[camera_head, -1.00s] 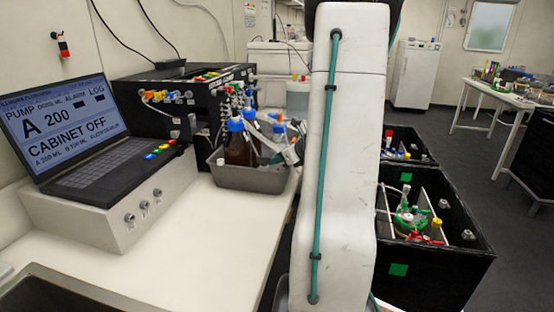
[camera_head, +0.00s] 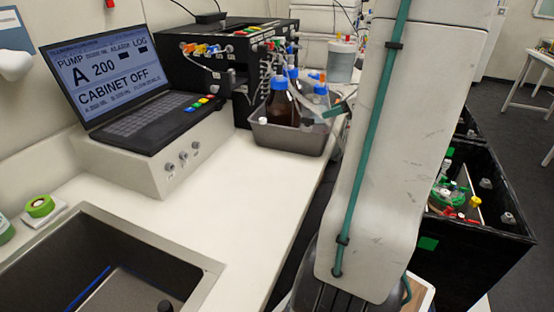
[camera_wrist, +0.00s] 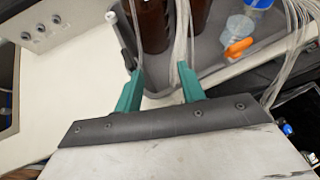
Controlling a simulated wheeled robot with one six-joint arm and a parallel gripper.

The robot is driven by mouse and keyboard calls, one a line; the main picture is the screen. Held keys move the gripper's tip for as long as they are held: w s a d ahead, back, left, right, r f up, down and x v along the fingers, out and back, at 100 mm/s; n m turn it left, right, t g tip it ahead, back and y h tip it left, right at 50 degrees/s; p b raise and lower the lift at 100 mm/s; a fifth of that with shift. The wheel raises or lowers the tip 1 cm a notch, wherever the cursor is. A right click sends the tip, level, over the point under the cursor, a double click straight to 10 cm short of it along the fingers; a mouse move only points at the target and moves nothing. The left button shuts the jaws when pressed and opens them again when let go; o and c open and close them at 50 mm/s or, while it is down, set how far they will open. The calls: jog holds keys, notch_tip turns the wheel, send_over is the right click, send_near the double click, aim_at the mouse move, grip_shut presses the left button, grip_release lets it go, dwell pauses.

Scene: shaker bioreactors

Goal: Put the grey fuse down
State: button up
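I cannot make out the grey fuse in either view. My gripper (camera_wrist: 160,78) shows in the wrist view with its two green fingers apart. No object shows clearly between them. Beyond the fingertips is the grey tray (camera_wrist: 215,62) with brown bottles (camera_wrist: 154,25) and clear tubing. In the head view my white arm covers the right of centre. A green finger of my gripper (camera_head: 334,110) shows beside the right end of the grey tray (camera_head: 290,139).
A white counter (camera_head: 225,195) runs along the left, with a laptop (camera_head: 130,110) on a white box and a dark sink (camera_head: 110,262) in front. A black pump cabinet (camera_head: 225,60) stands behind the tray. Black crates (camera_head: 470,235) stand right of my arm. The counter's middle is clear.

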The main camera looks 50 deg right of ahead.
jog(key=w+a+r+n+g+y, duration=0.25)
jog(key=a+n, duration=0.65)
jog(key=a, duration=0.5)
jog(key=w+a+r+n+g+y, duration=0.15)
jog(key=a+n+g, duration=0.25)
jog(key=a+n, duration=0.7)
jog(key=s+a+n+g+h, duration=0.3)
jog(key=s+a+n+h, duration=0.1)
jog(key=s+a+n, duration=0.8)
jog(key=a+f+n, duration=0.1)
jog(key=a+n, duration=0.1)
jog(key=shift+s+a+n, duration=0.2)
jog(key=shift+s+n, duration=0.05)
jog(key=shift+n, duration=0.15)
